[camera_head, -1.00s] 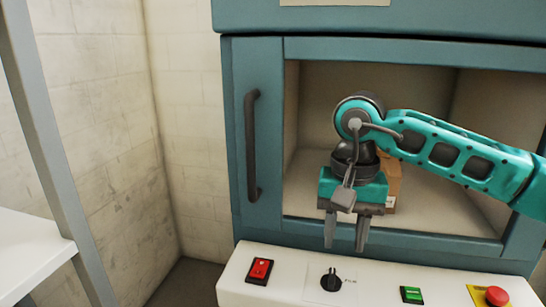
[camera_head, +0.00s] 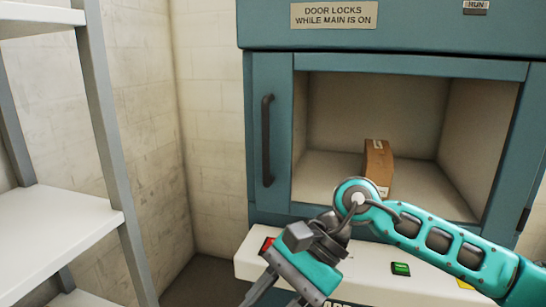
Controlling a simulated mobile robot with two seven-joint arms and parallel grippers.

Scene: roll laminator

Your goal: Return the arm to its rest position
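My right arm (camera_head: 430,238), teal with dark joints, comes in from the lower right and reaches across the front of the machine's control panel (camera_head: 360,281). Its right gripper (camera_head: 278,296) points down and left at the bottom edge of the view. Its two grey fingers look apart with nothing seen between them; their tips are at or beyond the picture edge. The gripper and wrist cover part of the panel, including most of the red switch (camera_head: 267,245). My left gripper is not in view.
The teal machine (camera_head: 400,40) has a framed chamber with a brown box (camera_head: 378,165) inside and a dark handle (camera_head: 267,140) at left. A green switch (camera_head: 400,268) shows on the panel. White shelves (camera_head: 60,235) stand at left. Open floor (camera_head: 200,280) lies between.

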